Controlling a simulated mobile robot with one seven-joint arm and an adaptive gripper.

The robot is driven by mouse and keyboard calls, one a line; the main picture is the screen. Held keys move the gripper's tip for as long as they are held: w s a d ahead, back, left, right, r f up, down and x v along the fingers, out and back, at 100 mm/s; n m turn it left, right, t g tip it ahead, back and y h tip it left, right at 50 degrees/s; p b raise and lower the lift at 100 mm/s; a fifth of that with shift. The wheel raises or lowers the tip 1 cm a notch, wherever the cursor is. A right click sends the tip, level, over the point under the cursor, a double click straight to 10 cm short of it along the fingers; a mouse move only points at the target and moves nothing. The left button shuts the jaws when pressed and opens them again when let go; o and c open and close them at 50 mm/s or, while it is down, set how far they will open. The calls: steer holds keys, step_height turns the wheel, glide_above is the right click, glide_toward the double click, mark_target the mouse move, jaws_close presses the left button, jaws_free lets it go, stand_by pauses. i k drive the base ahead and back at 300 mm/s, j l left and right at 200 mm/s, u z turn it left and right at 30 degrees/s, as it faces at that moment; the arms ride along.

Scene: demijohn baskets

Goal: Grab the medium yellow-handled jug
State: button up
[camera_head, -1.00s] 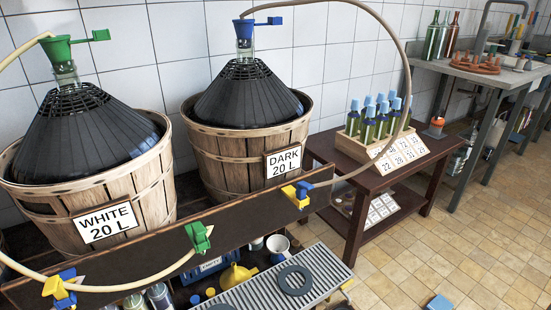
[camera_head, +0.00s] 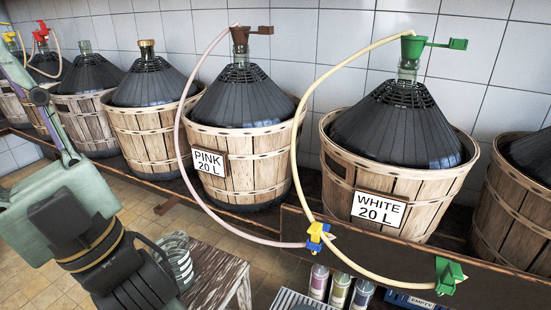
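My gripper (camera_head: 160,258) is at the lower left in the head view, with my arm reaching in from the left edge. Its black fingers are partly hidden by its own body, so their opening is unclear. A clear, ribbed glass vessel (camera_head: 181,263) shows just right of the fingers, partly covered by the gripper. It stands at or on a weathered wooden stool (camera_head: 219,272). I see no yellow handle on it and cannot tell whether it is a jug or whether the fingers touch it. No clearly yellow-handled jug is visible.
Demijohns in wooden baskets line the wall, including PINK 20 L (camera_head: 241,155) and WHITE 20 L (camera_head: 395,180). Hoses hang from their taps to clips on a dark board (camera_head: 400,262). Tiled floor (camera_head: 130,200) shows between stool and baskets.

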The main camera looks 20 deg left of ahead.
mark_target(176, 245)
steer(key=u, duration=1.3)
